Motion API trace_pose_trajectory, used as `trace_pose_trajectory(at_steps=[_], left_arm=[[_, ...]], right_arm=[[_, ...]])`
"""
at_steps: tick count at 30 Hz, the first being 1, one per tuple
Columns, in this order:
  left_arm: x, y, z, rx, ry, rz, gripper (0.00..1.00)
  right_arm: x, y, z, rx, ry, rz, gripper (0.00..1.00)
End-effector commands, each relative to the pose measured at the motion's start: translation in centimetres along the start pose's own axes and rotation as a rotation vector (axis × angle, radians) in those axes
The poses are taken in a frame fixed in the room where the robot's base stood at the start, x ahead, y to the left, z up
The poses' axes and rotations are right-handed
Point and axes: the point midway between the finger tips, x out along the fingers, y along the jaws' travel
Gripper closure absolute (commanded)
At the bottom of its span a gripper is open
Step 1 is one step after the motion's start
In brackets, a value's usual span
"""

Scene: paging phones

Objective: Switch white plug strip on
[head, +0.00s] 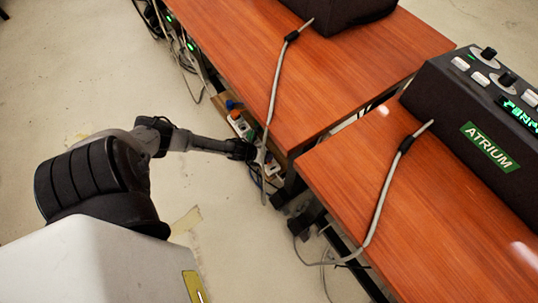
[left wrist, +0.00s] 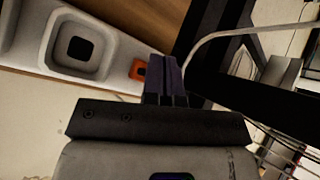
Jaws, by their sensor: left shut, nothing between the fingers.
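The white plug strip (head: 238,124) lies low beside the near edge of the left table, partly hidden by my arm and the cables. In the left wrist view the white plug strip (left wrist: 115,42) shows large, with square dark-centred sockets. An orange switch (left wrist: 138,70) sits at its right end, just left of my fingertips. My left gripper (head: 254,154) reaches in from the left beside the table edge. In the wrist view my left gripper (left wrist: 165,70) is shut and empty; contact with the switch cannot be told. My right gripper is out of view.
Two orange-brown tables (head: 330,85) stand with a narrow gap between them. A grey cable (head: 277,80) hangs over the left table's edge near my gripper. A dark console marked ATRIUM (head: 480,130) stands on the right table. The pale floor (head: 70,80) at left is mostly clear.

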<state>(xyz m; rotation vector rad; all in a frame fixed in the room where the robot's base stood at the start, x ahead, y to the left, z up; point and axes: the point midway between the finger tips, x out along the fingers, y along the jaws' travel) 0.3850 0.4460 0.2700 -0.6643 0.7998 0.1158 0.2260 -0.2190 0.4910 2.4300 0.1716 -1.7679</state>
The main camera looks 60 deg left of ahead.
Motion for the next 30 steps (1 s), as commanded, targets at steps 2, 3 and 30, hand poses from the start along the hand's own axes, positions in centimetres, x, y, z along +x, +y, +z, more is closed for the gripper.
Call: trace_pose_trajectory(at_steps=[2, 3, 30], left_arm=[[0.0, 0.0, 0.0, 0.0, 0.0, 0.0, 1.0], [0.0, 0.01, 0.0, 0.0, 0.0, 0.0, 1.0], [0.66, 0.46, -0.46, 0.001, 0.0, -0.001, 1.0]], right_arm=[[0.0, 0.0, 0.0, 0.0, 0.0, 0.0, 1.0], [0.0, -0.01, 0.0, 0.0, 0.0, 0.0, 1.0], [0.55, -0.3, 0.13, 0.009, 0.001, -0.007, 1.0]])
